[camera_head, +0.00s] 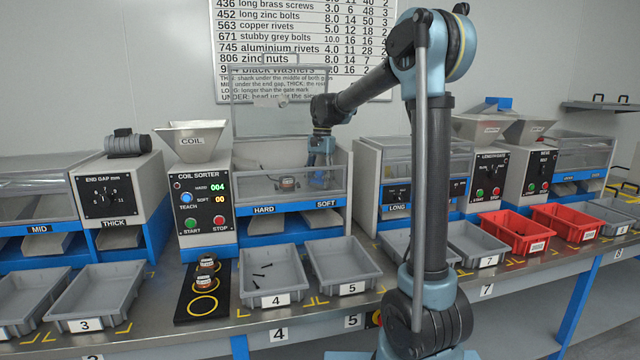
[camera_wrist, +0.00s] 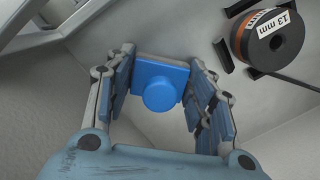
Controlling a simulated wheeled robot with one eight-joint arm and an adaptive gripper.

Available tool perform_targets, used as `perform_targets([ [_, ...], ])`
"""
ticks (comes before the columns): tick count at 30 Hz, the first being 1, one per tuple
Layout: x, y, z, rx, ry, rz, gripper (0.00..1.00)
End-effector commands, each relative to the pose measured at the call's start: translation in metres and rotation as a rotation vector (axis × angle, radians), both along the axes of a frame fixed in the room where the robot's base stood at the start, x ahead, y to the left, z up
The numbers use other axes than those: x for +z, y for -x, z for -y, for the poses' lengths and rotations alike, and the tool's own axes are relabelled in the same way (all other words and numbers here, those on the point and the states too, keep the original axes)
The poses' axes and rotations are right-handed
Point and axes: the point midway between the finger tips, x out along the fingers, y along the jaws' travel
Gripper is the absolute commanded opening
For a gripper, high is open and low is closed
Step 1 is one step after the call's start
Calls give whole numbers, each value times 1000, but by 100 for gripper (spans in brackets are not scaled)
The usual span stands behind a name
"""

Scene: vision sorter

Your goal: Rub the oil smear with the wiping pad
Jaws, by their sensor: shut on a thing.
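My gripper (camera_head: 320,158) reaches down into the open chamber of the coil sorter (camera_head: 204,205). In the wrist view its fingers (camera_wrist: 163,92) are closed on the sides of a blue pad with a round knob (camera_wrist: 160,97), which I take to be the wiping pad. The pad is over a pale grey surface inside the chamber; I cannot tell whether it touches it. I cannot make out the oil smear in either view; the pad and fingers may cover it.
A black and orange coil labelled 13 mm (camera_wrist: 272,45) lies in the chamber near my gripper, with small dark pieces (camera_wrist: 222,55) beside it. The clear lid (camera_head: 280,108) stands raised behind. Grey bin 4 (camera_head: 272,299) holds black screws; bin 5 (camera_head: 350,289) is empty.

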Motion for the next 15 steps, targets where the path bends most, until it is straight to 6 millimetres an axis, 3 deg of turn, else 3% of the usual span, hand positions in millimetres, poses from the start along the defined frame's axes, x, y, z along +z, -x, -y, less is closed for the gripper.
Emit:
perform_targets([
  [15,1,-25,-7,0,0,0,23],
])
